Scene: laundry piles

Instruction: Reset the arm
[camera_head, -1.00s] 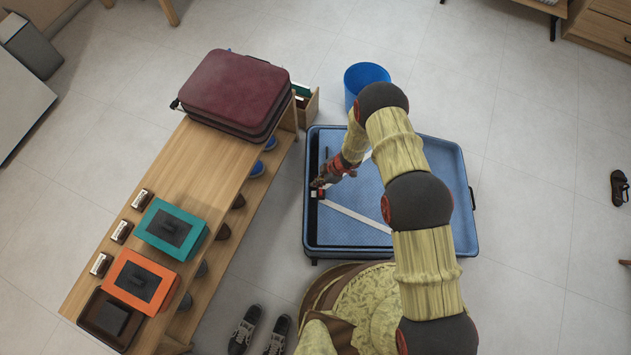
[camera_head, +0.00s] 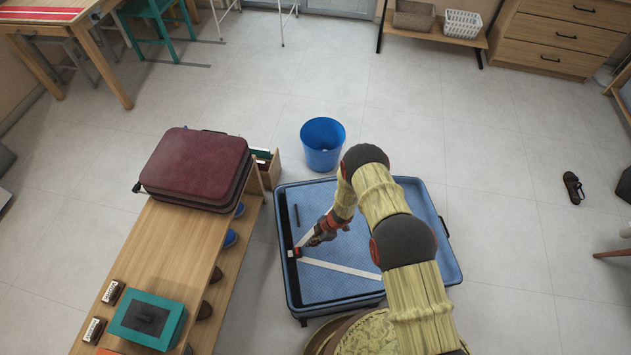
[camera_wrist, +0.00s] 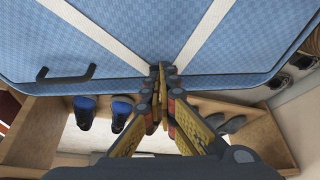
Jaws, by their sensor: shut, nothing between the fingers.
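My arm reaches forward over an open blue suitcase (camera_head: 340,224) on the floor in the head view. The suitcase's blue lining (camera_wrist: 190,15) with the two white straps shows beyond the fingertips. The gap between the fingertips and the lining cannot be judged.
A wooden bench (camera_head: 166,232) stands left, bearing a closed maroon suitcase (camera_head: 195,165) and a teal box (camera_head: 148,319). Shoes sit on its lower shelf. A blue bin (camera_head: 322,143) stands behind the open suitcase. A dark sandal (camera_head: 573,187) lies right.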

